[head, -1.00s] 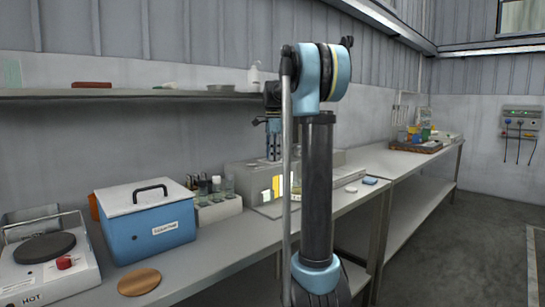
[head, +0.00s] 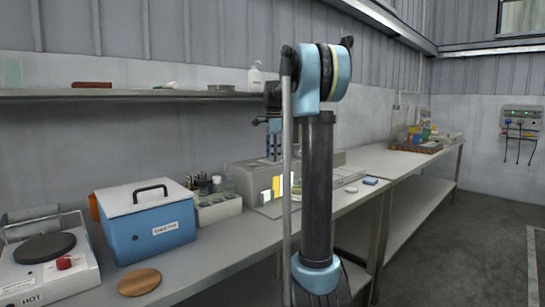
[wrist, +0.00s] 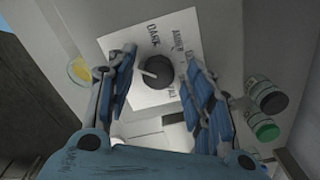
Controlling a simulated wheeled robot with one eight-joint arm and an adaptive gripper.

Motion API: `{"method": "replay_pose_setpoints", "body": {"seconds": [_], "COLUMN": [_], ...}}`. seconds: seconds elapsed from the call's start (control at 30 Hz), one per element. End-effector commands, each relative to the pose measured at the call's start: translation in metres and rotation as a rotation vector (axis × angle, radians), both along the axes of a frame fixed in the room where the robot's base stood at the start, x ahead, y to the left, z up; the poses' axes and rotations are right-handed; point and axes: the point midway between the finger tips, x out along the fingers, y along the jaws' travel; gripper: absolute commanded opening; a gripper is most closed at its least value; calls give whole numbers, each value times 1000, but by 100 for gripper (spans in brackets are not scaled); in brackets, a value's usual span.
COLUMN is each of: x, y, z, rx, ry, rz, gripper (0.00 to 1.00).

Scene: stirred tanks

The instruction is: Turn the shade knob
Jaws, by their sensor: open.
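The shade knob (wrist: 158,72) is a dark round knob with a pale pointer line, on a white plate (wrist: 185,32) lettered DARK and AMBER, with further lettering hard to read. It shows in the wrist view between the fingers of my gripper (wrist: 157,84). The gripper is open, one blue finger on each side of the knob; I cannot tell whether either touches it. In the head view my gripper (head: 273,142) points down above a grey box-like unit (head: 240,176) on the bench. The knob cannot be made out there, and my arm hides part of the unit.
In the wrist view, capped bottles (wrist: 265,112) stand right of the plate and a round yellow-filled dish (wrist: 80,70) lies left. On the bench are a blue lidded box (head: 150,230), a vial rack (head: 215,208) and a hotplate (head: 45,265). A shelf (head: 140,95) runs above.

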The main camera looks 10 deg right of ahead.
Motion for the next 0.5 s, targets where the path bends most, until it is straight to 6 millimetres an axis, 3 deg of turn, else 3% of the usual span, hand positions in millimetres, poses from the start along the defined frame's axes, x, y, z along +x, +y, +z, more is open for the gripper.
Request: {"method": "replay_pose_setpoints", "body": {"seconds": [0.17,0.5], "x": [0,1], "y": [0,0], "z": [12,60], "rx": [0,0], "ry": [1,1], "rz": [0,0], "gripper": [48,48]}}
